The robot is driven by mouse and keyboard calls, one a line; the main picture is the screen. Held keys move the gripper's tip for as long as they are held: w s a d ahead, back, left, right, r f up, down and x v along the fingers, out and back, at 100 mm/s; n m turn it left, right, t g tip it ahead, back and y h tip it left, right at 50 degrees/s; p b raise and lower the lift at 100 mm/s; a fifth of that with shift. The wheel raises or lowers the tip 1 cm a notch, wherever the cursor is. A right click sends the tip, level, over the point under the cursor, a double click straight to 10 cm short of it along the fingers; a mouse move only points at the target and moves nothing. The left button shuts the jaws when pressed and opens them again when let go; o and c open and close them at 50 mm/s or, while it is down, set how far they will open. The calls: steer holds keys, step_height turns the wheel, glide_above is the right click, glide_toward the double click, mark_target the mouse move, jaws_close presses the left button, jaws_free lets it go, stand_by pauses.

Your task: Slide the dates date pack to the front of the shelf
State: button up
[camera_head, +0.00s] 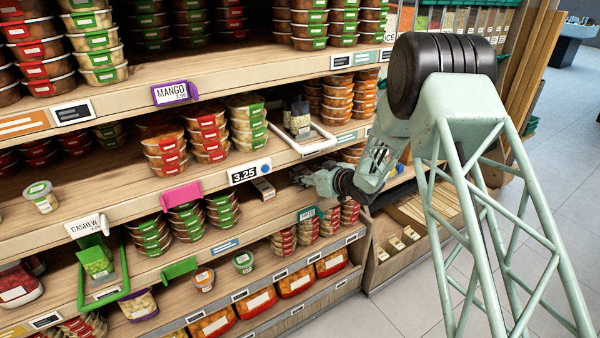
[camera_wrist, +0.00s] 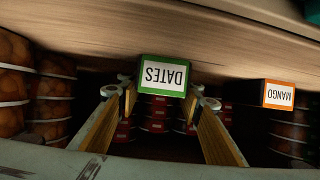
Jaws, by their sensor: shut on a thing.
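The dates pack (camera_wrist: 163,76) is a small green box with a white DATES label, upside down in the wrist view. It sits between the two fingers of my gripper (camera_wrist: 161,94), which is shut on it. In the head view my gripper (camera_head: 305,178) reaches from the right into a shelf bay below the 3.25 tag. I cannot make out the dates pack there; my gripper hides that spot. The wooden shelf (camera_wrist: 110,30) shows as a board close to the pack in the wrist view.
An orange MANGO box (camera_wrist: 278,94) stands to the right of the dates pack in the wrist view, with a gap between. Stacked round tubs (camera_wrist: 52,100) stand at the left, and more behind the fingers. A 3.25 price tag (camera_head: 249,172) hangs on the shelf edge above.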

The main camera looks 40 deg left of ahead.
mark_target(313, 189)
steer(key=shift+s+d+b, duration=0.15)
steer(key=shift+s+d, duration=0.2)
steer(key=shift+d, duration=0.75)
steer(key=shift+s+d+b, duration=0.1)
steer(key=shift+s+d, duration=0.3)
steer(key=shift+d, duration=0.75)
steer(key=shift+s+d+b, duration=0.15)
steer(key=shift+s+d, duration=0.2)
steer(key=shift+d, duration=0.75)
steer(key=o, duration=0.9)
steer(key=shift+o, duration=0.2)
steer(key=shift+d, duration=0.1)
steer(key=v, duration=1.2)
